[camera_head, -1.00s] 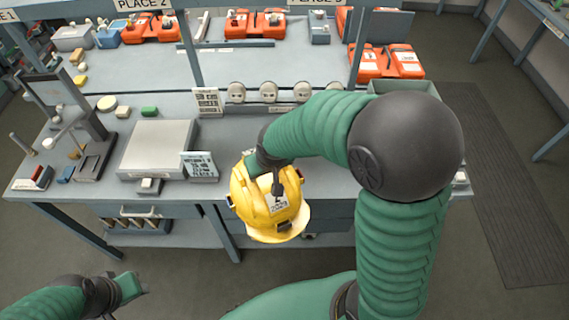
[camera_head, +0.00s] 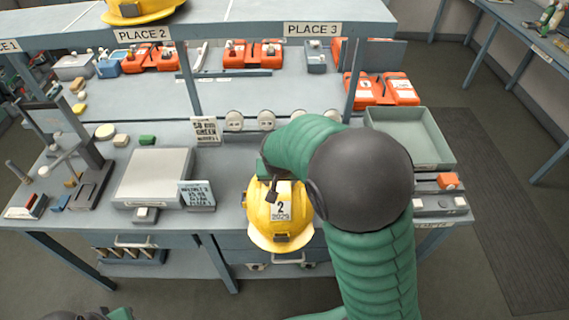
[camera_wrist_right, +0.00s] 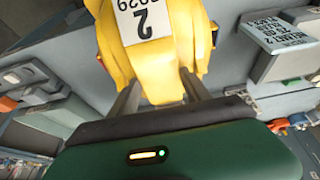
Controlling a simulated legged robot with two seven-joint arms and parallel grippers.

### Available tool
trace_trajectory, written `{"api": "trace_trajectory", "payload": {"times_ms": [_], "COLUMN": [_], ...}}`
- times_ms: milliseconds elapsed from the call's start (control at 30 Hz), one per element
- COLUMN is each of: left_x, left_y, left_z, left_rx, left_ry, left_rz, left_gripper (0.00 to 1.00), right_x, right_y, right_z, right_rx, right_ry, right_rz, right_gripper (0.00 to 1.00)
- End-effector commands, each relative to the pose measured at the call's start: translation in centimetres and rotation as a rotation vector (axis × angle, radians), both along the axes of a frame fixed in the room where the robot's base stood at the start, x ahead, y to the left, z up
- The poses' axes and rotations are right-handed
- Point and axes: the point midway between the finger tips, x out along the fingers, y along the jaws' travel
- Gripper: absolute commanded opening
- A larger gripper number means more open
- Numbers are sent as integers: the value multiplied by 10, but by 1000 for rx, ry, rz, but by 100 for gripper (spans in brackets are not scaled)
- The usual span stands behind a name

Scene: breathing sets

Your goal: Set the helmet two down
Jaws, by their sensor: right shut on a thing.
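The yellow helmet (camera_head: 279,222) has a white label with a "2" on it. It is at the front edge of the workbench (camera_head: 100,190), and its front part overlaps the drawers below in the head view. My right gripper (camera_head: 272,182) is shut on the helmet's upper shell. In the right wrist view the two fingers (camera_wrist_right: 159,90) pinch the yellow helmet (camera_wrist_right: 185,50) from both sides. I cannot tell whether the helmet touches the bench. My left gripper (camera_head: 120,313) barely shows at the bottom left edge, away from the bench; its fingers are cut off.
Another yellow helmet (camera_head: 140,10) sits on the upper shelf near the PLACE 2 sign (camera_head: 142,35). A flat grey scale-like box (camera_head: 153,175) and a small sign (camera_head: 196,195) stand left of the held helmet. A green-grey tray (camera_head: 415,140) stands at right.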

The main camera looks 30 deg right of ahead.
Motion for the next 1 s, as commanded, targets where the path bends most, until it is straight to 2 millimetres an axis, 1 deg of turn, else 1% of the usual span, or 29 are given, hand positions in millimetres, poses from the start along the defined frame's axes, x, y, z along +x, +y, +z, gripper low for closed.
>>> {"api": "trace_trajectory", "payload": {"times_ms": [33,300,400,500,667,867,933,1000], "left_x": [0,0,0,0,0,0,0,0], "left_y": [0,0,0,0,0,0,0,0], "left_z": [3,17,23,27,30,40,40,39], "left_rx": [0,0,0,0,0,0,0,0], "left_ry": [0,0,0,0,0,0,0,0], "left_rz": [0,0,0,0,0,0,0,0], "left_gripper": [36,36,36,36,36,36,36,36], "right_x": [8,55,72,85,94,94,95,95], "right_y": [-8,-47,-59,-69,-77,-77,-77,-77], "right_z": [1,-4,-6,-8,-12,-41,-45,-46], "right_rx": [0,1,0,0,1,1,1,1], "right_ry": [-2,-1,-2,-1,-2,1,-2,-3], "right_rz": [-5,-3,-1,0,2,1,2,2], "right_gripper": [0,0,0,0,0,0,0,0]}}
